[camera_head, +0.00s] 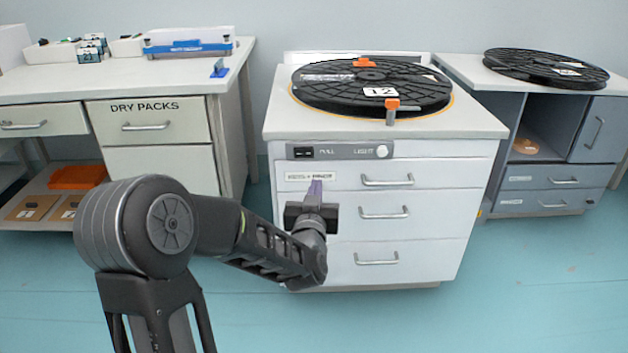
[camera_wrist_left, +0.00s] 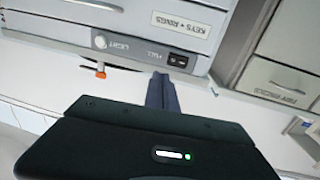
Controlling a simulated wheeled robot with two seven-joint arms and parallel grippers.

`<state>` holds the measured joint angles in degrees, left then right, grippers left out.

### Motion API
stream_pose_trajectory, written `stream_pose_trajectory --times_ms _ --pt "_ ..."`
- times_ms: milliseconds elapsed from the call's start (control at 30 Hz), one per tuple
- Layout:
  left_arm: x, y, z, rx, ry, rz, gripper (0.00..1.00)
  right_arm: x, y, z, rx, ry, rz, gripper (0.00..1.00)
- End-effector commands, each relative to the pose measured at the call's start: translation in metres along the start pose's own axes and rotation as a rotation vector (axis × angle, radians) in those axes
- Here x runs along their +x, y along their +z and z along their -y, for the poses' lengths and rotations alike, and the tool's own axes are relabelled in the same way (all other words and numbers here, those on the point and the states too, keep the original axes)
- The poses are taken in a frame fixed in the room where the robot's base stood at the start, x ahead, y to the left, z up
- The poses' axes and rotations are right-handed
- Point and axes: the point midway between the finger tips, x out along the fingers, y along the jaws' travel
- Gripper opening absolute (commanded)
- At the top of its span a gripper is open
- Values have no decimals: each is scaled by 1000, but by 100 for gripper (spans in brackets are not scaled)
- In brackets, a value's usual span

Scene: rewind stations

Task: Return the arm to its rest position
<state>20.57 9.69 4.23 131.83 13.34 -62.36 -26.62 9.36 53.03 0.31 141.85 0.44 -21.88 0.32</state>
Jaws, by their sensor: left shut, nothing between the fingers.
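My left arm comes in from the lower left in the head view, bent at a dark rounded joint and reaching right. My left gripper (camera_head: 315,189) is in front of the white middle cabinet (camera_head: 440,235), by its upper drawers and just below the grey switch panel. Its fingers are together and hold nothing. In the left wrist view the closed fingers (camera_wrist_left: 162,92) point toward the cabinet front, which appears upside down. Whether the fingertips touch the cabinet cannot be told. My right gripper is not in view.
The switch panel (camera_head: 340,152) and drawer handles (camera_head: 387,181) face me. A "DRY PACKS" bench (camera_head: 235,80) stands left, a grey cabinet (camera_head: 545,183) with another reel (camera_head: 520,65) right. The foreground floor is clear.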

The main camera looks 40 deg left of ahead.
Motion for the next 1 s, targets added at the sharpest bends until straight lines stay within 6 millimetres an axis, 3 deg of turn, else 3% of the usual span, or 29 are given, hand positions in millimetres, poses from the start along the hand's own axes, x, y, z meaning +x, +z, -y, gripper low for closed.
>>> stream_pose_trajectory --times_ms 667,767,867,1000 --pt "-1 6 -4 -35 13 22 0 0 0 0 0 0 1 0" --pt "-5 27 -17 -92 64 105 0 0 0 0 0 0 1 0" --pt "-17 70 -37 -137 125 234 0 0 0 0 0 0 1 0" --pt "-53 153 -76 -183 221 476 0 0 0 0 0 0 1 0"
